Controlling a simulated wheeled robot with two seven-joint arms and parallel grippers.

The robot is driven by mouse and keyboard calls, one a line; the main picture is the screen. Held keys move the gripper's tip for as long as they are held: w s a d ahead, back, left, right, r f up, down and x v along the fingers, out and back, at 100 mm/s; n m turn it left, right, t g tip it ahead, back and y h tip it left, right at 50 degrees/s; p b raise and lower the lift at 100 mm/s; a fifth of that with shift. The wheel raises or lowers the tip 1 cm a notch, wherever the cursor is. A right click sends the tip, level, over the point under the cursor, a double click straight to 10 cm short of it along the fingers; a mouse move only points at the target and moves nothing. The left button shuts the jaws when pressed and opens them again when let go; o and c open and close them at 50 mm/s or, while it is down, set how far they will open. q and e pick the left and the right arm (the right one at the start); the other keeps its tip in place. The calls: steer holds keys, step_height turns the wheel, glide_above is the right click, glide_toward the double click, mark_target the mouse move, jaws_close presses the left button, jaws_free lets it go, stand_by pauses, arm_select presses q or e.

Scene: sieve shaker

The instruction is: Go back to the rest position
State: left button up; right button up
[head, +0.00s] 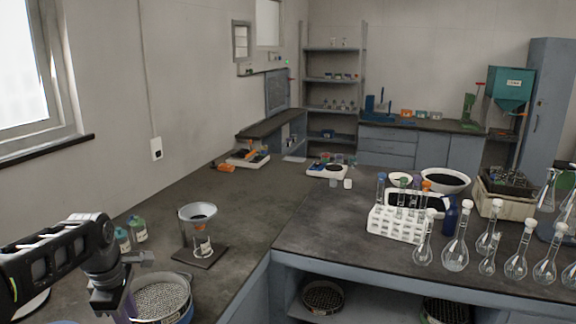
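My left arm comes in from the lower left, and its gripper (136,260) is above the worktop near a round mesh sieve (162,297). The fingers are small and partly hidden, so I cannot tell whether they are open or shut. The sieve lies at the bottom of the view, partly covered by my arm. A metal cup-shaped device (198,213) stands upright on a dark square plate (184,257), right of the gripper and apart from it. My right gripper is not in view.
Two small bottles (138,229) stand behind my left gripper. A white rack of tubes (396,225) and several glass flasks (456,250) crowd the right bench. Other sieves (322,295) sit on the shelf below. The worktop (245,212) behind the metal device is mostly clear.

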arm_select(q)
steer(key=w+d+f+m+t, duration=0.2)
steer(key=w+d+f+m, duration=0.2)
steer(key=f+m, duration=0.1)
steer(key=s+d+f+m+h, duration=0.2)
steer(key=d+f+m, duration=0.4)
steer(key=f, duration=0.4)
steer(key=s+d+f+m+h, duration=0.1)
steer(key=d+f+m, duration=0.3)
steer(key=d+f, duration=0.5)
steer(key=s+d+f+m+g, duration=0.1)
steer(key=s+d+f, duration=0.3)
steer(key=s, duration=0.4)
steer(key=s+d+f+m+g+h, duration=0.1)
steer(key=s+d+f, duration=0.2)
steer(key=s, duration=0.6)
steer(key=s+d+f+m+g, duration=0.1)
steer(key=s+d+f, duration=0.3)
steer(key=s+f, duration=0.2)
steer(key=shift+s+d+f, duration=0.35)
steer(key=shift+s+f, duration=0.05)
steer(key=shift+s, duration=0.75)
